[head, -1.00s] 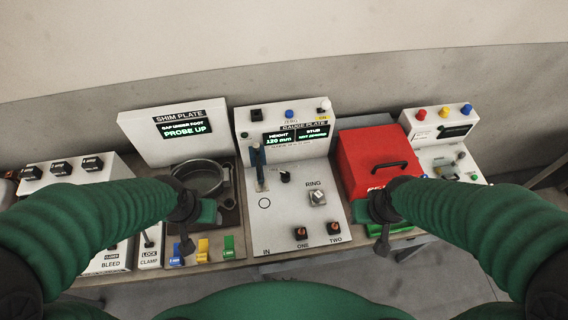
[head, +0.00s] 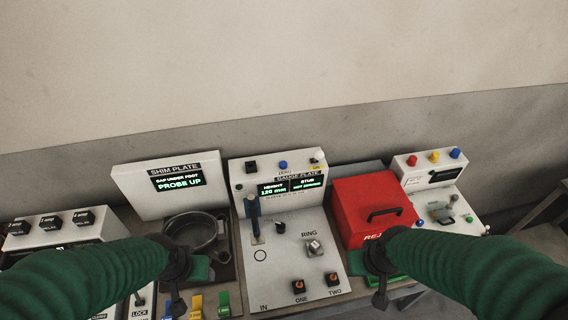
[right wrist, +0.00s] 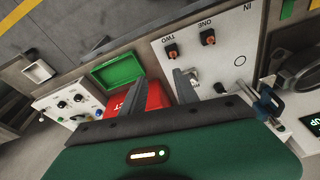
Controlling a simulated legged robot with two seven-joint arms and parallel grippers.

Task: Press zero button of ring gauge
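The gauge plate (head: 280,270) is a white panel with a sloped back and a lit display reading height 120 mm. A blue button (head: 283,165) sits on its top strip above a small label that seems to read ZERO. A silver knob (head: 313,247) under the word RING is on the flat part. My right gripper (head: 381,286) hangs right of the gauge plate, in front of the red box; in the right wrist view its fingers (right wrist: 213,82) are apart and empty. My left gripper (head: 180,290) hangs left of the plate; its fingers are unclear. Neither gripper touches the blue button.
A red box (head: 365,200) with a black handle stands right of the plate. The shim plate (head: 165,185), reading PROBE UP, is on the left. A blue-handled lever (head: 253,210) rises from the gauge plate. Another button panel (head: 430,175) is far right.

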